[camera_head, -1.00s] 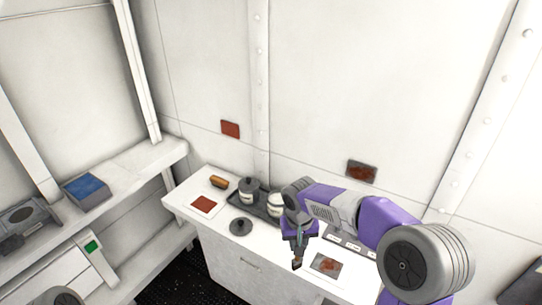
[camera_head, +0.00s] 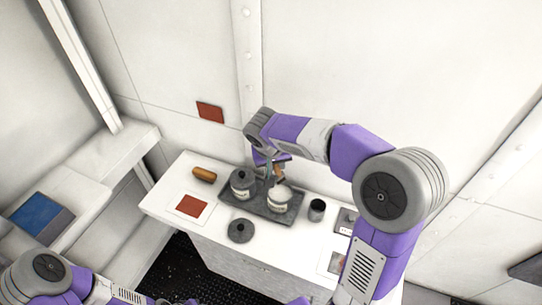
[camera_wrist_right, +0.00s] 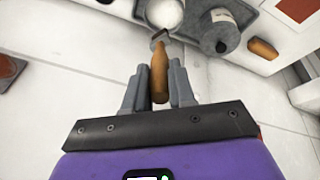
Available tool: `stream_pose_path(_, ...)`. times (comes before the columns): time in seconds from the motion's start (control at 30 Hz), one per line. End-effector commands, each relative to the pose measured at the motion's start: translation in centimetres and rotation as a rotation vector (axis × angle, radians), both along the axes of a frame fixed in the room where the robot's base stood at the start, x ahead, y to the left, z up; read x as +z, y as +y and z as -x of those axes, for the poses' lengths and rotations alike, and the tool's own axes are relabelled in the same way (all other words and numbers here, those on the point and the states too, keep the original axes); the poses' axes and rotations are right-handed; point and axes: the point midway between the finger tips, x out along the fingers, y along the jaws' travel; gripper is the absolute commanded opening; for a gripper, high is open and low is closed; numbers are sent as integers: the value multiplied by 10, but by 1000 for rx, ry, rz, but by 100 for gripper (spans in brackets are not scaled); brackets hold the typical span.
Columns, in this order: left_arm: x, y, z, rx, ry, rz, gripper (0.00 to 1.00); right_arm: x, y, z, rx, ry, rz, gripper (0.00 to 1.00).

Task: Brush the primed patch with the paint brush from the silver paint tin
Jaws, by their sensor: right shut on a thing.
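My right gripper (camera_head: 270,172) is shut on the paint brush (camera_wrist_right: 159,78), with its brown wooden handle between the fingers in the right wrist view. In the head view the brush is just behind the open tin (camera_head: 280,199), which shows a pale top. Whether the bristles touch paint I cannot tell. A second, lidded tin (camera_head: 243,184) stands to its left on the same dark tray (camera_head: 256,207). The tin labels are too small to read. A plain red-brown patch (camera_head: 210,112) is on the wall behind, apparently the primed patch. My left gripper is out of view.
A loose dark lid (camera_head: 240,231) lies in front of the tray. A dark cup (camera_head: 317,210) stands to its right. A red sample card (camera_head: 193,206) and a brown block (camera_head: 204,174) are at the left. A blue item (camera_head: 40,214) lies on the left shelf.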

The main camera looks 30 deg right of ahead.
Motion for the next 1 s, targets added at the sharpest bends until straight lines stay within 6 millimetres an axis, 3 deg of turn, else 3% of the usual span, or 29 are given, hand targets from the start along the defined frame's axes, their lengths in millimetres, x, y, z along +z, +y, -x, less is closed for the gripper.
stream_pose_path(0.5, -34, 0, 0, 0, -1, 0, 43, -51, 0, 0, -1, 3, 0, 0)
stream_pose_path(1.0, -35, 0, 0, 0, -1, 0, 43, -55, 0, 0, 0, 2, -1, 0)
